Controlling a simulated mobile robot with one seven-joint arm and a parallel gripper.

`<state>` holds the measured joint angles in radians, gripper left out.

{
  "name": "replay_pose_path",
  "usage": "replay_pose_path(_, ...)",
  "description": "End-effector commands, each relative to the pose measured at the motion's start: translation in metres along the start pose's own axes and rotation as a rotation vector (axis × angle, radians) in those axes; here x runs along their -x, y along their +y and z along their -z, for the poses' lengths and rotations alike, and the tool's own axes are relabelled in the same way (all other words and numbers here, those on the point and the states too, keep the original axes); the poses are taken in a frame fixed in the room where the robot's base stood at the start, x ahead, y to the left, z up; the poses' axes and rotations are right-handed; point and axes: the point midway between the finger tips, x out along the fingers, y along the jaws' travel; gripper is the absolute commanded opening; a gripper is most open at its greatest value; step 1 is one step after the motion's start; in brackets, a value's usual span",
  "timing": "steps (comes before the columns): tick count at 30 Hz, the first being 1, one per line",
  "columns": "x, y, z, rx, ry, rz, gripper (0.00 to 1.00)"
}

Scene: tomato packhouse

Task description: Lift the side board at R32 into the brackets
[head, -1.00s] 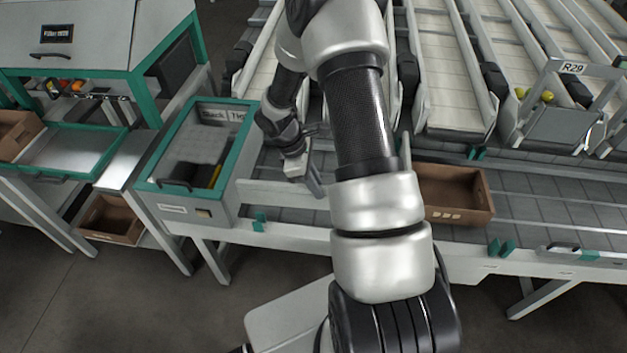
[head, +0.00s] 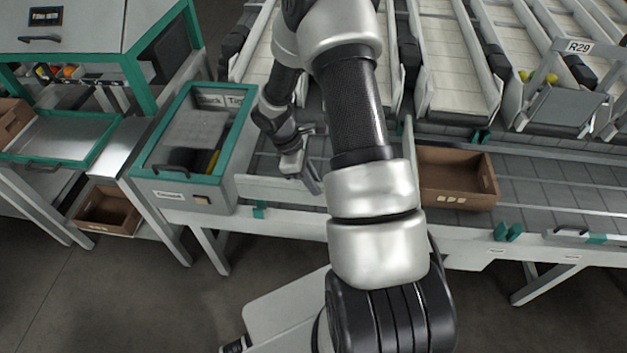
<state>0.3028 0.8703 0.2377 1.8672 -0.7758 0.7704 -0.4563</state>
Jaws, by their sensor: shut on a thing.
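The side board (head: 270,188) is a long pale grey strip standing on edge along the near side of the conveyor, just right of the teal-framed cabinet. A teal bracket (head: 260,210) shows just below it on the front rail. My gripper (head: 310,178) is over the board's right part and shut on it. The fingers are small and partly dark in this view, and my forearm hides the board's right end. I cannot tell whether the board sits in the bracket or is raised above it. No R32 label is readable.
A brown crate (head: 457,181) stands on the conveyor right of my arm. Teal brackets (head: 507,232) sit on the front rail farther right. The R29 sign (head: 578,46) marks a chute at the back right. The teal-framed cabinet (head: 195,192) stands close left of my gripper.

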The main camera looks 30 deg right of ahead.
Motion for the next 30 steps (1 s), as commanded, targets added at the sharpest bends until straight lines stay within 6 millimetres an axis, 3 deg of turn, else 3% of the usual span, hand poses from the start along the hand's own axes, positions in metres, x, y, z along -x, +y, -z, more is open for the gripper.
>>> replay_pose_path(19, -0.064, 0.001, 0.025, 0.001, 0.0, -0.001, 0.0)
replay_pose_path(30, -0.074, 0.001, 0.029, -0.001, 0.0, -0.001, 0.0)
